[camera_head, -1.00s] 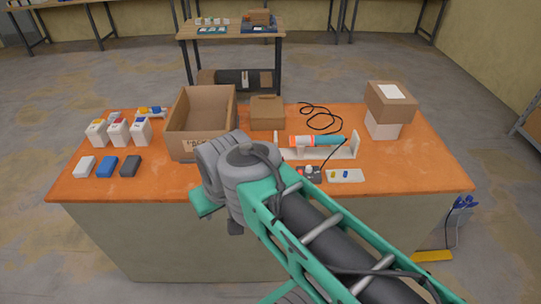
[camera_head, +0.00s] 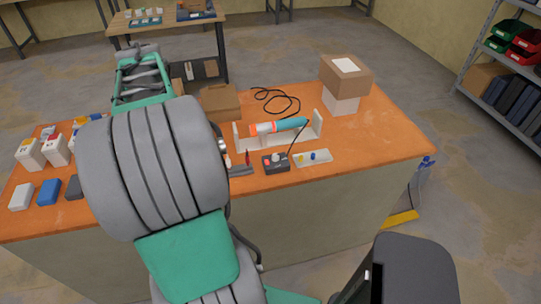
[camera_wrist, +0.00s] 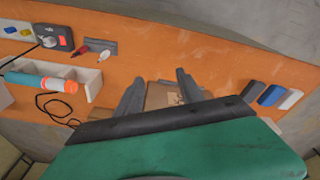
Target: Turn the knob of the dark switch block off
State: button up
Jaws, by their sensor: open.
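The dark switch block (camera_head: 276,163) sits on the orange table near its front edge, in front of the orange and teal cylinder. It has a red part and a pale knob on top. In the wrist view the same block (camera_wrist: 55,37) is at the upper left, with the round knob (camera_wrist: 47,42) beside the red part. The knob's exact setting is too small to tell. My gripper (camera_wrist: 159,77) is open and empty, well to one side of the block, above the cardboard box. My arm hides the gripper in the head view.
A pale block (camera_head: 313,158) with yellow and blue buttons stands beside the switch block. The orange and teal cylinder (camera_head: 290,125) rests on a white stand behind, with a black cable. Stacked boxes (camera_head: 345,80) stand at the back right. The table's right front is clear.

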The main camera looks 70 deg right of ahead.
jog(key=s+d+f+m+g, duration=0.1)
jog(key=s+d+f+m, duration=0.35)
jog(key=s+d, duration=1)
jog(key=y+b, duration=0.1)
send_over(275, 155)
jog(key=f, duration=0.4)
jog(key=shift+w+a+f, duration=0.1)
jog(key=shift+w+f, duration=0.2)
jog(key=shift+f, duration=0.05)
jog(key=f, duration=0.2)
jog(key=f+p, duration=0.1)
jog(key=f, duration=0.4)
jog(key=shift+s+f, duration=0.1)
jog(key=shift+s, duration=0.3)
jog(key=shift+f, duration=0.35)
jog(key=shift+c, duration=0.3)
grip_shut()
